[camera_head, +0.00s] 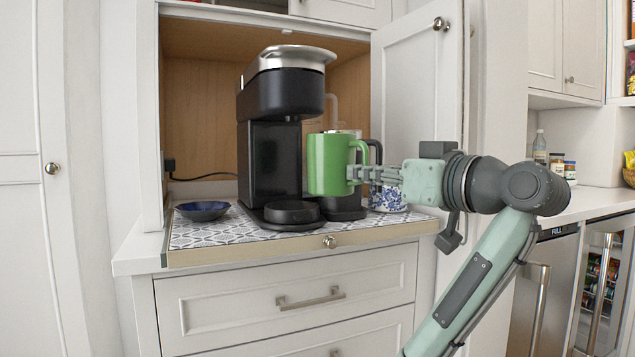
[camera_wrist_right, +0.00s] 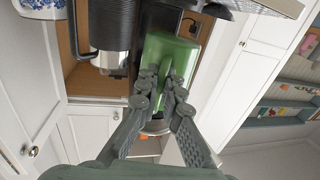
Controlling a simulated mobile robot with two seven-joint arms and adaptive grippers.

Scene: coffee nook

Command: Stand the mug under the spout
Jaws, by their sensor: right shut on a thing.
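A green mug (camera_head: 330,163) is held upright in the air in front of the coffee nook. My right gripper (camera_head: 359,173) is shut on the mug's handle, coming from the right. In the right wrist view the mug (camera_wrist_right: 178,48) shows past the closed fingers (camera_wrist_right: 163,90). The black coffee machine (camera_head: 275,150) with a silver top stands on the patterned mat. Its round drip tray (camera_head: 292,212) is empty and lies lower and left of the mug. The spout's underside is mostly hidden beneath the black head (camera_head: 290,95). My left gripper is not in view.
A black-handled vessel (camera_head: 343,209) stands behind the mug, partly hidden. A blue-and-white patterned container (camera_head: 387,199) is right of it. A dark blue bowl (camera_head: 202,211) sits left on the mat (camera_head: 205,236). An open cabinet door (camera_head: 418,90) stands at the right.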

